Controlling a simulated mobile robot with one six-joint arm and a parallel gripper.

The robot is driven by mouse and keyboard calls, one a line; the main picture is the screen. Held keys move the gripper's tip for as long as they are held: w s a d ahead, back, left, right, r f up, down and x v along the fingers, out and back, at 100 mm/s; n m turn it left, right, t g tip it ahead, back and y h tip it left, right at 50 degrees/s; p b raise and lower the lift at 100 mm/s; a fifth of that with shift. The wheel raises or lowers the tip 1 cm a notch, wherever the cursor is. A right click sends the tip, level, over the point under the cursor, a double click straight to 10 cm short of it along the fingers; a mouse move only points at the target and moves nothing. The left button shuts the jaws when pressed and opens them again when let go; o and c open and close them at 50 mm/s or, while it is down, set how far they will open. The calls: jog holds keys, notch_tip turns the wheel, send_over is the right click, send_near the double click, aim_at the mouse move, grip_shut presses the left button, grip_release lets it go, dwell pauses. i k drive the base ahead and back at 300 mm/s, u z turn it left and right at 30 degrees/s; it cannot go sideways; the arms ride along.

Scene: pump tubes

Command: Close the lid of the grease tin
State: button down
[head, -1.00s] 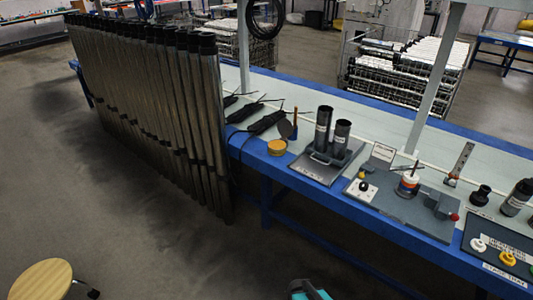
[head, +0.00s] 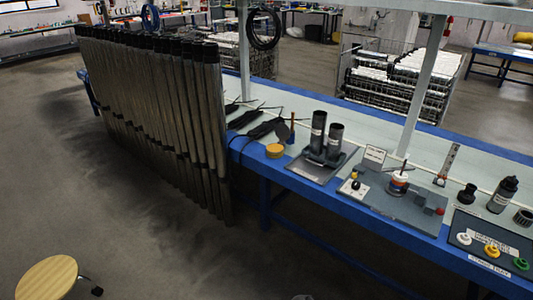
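The likely grease tin is a small round yellow tin (head: 274,151) on the blue front edge of the bench, left of the grey tube tray. A dark round disc (head: 283,131) stands just behind it and may be its open lid; at this size I cannot tell whether it is joined to the tin. My gripper is not in view. Only a small grey piece shows at the bottom edge, perhaps part of my own arm.
A dense rack of long metal tubes (head: 160,120) stands left of the tin, close to the bench. A grey tray (head: 318,172) with two black cylinders is right of it. A round wooden stool (head: 46,278) stands at lower left. The floor in front is clear.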

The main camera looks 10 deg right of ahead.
aim_at(282, 132)
jog(key=u, duration=5.85)
jog(key=k, duration=1.05)
jog(key=z, duration=5.4)
jog(key=i, duration=0.5)
jog(key=u, duration=0.2)
